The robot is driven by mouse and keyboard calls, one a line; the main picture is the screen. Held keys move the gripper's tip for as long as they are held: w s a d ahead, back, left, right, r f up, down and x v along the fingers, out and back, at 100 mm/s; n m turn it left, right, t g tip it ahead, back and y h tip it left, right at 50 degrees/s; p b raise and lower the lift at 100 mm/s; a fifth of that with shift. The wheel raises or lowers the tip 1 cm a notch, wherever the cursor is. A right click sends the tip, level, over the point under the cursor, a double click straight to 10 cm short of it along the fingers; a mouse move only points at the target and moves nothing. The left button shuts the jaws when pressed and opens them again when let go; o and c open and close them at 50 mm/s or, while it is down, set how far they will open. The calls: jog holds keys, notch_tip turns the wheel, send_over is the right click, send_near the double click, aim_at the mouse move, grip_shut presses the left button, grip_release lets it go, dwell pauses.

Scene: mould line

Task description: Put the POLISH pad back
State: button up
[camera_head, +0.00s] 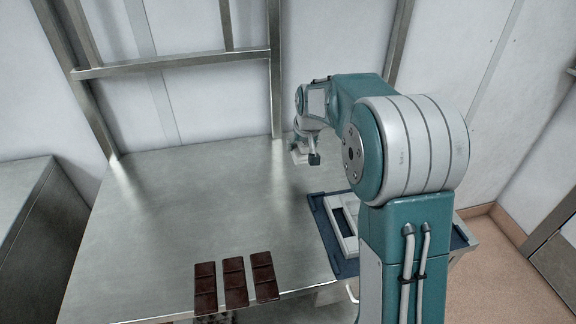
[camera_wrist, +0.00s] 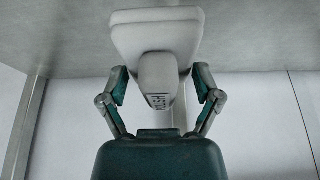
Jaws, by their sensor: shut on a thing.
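The POLISH pad (camera_wrist: 155,38) is a pale, rounded block with a grip that carries dark lettering, partly readable as POLISH. My gripper (camera_wrist: 159,86) is shut on this grip, one finger on each side. In the head view my gripper (camera_head: 308,154) is small, above the back right part of the steel table. A pale part of the pad (camera_head: 298,155) shows beside it, apparently clear of the table. My arm hides some of the area to its right.
A blue tray (camera_head: 318,218) with a white frame (camera_head: 348,243) lies on the table's right side, partly behind my arm. Three dark brown segmented slabs (camera_head: 234,280) lie at the front edge. The table's (camera_head: 170,215) middle and left are clear. Steel posts (camera_head: 276,70) stand behind.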

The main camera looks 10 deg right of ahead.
send_over(287, 171)
jog(key=s, duration=0.1)
jog(key=f, duration=0.4)
jog(key=shift+s+d+f, duration=0.15)
jog(key=shift+s+f, duration=0.05)
jog(key=shift+f, duration=1.75)
jog(key=o, duration=0.8)
jog(key=shift+f, duration=0.1)
jog(key=v, duration=1.2)
jog(key=s+r, duration=0.4)
jog(key=s, duration=0.4)
jog(key=s+r, duration=0.4)
jog(key=s, duration=0.4)
jog(key=shift+t, duration=0.5)
jog(key=s, duration=0.5)
jog(key=s+f, duration=0.1)
jog(key=s, duration=0.5)
jog(key=s+f, duration=0.1)
jog(key=s, duration=0.4)
jog(key=shift+s, duration=0.25)
